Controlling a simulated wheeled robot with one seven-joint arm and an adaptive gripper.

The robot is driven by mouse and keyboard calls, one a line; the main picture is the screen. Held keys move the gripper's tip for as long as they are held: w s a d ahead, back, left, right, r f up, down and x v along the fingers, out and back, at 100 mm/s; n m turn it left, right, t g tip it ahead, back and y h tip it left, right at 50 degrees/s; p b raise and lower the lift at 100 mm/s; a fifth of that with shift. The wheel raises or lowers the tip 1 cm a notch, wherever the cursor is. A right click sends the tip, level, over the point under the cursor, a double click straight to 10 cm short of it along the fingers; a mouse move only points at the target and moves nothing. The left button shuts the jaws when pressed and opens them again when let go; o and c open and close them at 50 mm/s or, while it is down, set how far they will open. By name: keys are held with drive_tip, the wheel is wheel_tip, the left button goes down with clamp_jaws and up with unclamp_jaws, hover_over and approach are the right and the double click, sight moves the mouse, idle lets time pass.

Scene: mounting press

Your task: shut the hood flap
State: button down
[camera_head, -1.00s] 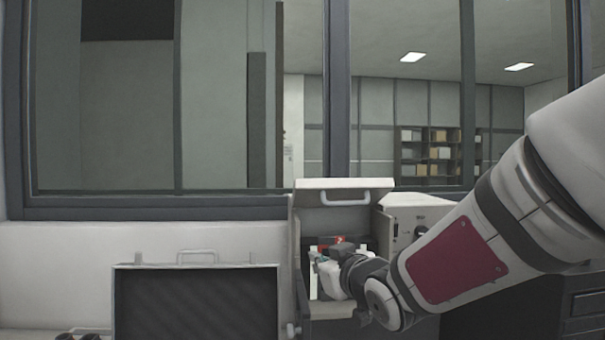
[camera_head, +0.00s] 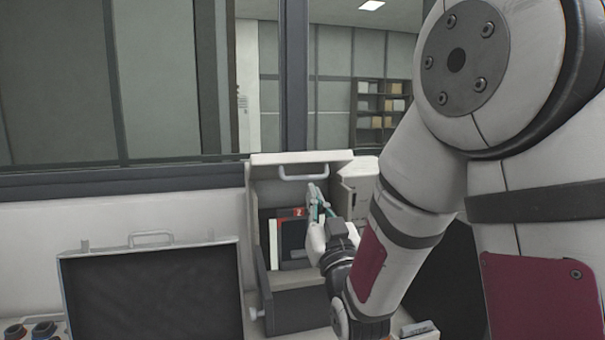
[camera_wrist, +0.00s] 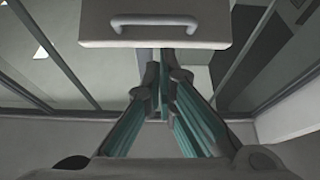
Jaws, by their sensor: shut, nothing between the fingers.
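The hood flap (camera_head: 300,158) is a pale panel with a white bar handle (camera_head: 303,173), raised at the top of the press housing, whose front stands open. In the wrist view the flap (camera_wrist: 190,28) and its handle (camera_wrist: 153,23) show ahead of my fingers. My gripper (camera_head: 313,188) is shut and empty, its fingers pointing up just below the right end of the handle. In the wrist view my gripper's fingertips (camera_wrist: 164,62) sit close together at the flap's lower edge. I cannot tell whether they touch it.
Inside the housing is a dark unit with a red label marked 2 (camera_head: 299,212). A lower door (camera_head: 300,308) is at its front. An open case (camera_head: 150,285) stands to the left. A pale unit (camera_head: 358,185) adjoins on the right. A framed window is behind.

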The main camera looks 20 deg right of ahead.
sight(301, 163)
drive_tip(key=b+x, duration=0.1)
drive_tip(key=b, duration=0.3)
drive_tip(key=shift+w, duration=0.4)
drive_tip(key=b, duration=0.2)
drive_tip(key=shift+b, duration=0.3)
drive_tip(key=p+x, duration=0.1)
drive_tip(key=x, duration=0.5)
drive_tip(key=shift+w+r+p, duration=0.1)
drive_tip(key=shift+r+p, duration=0.1)
drive_tip(key=shift+p, duration=0.2)
drive_tip(key=shift+w+r, duration=0.2)
drive_tip(key=shift+w, duration=0.3)
drive_tip(key=shift+f, duration=0.1)
drive_tip(key=shift+w+f+b, duration=0.1)
drive_tip(key=shift+b, duration=0.3)
drive_tip(key=shift+f+b, duration=0.3)
drive_tip(key=shift+b, duration=0.7)
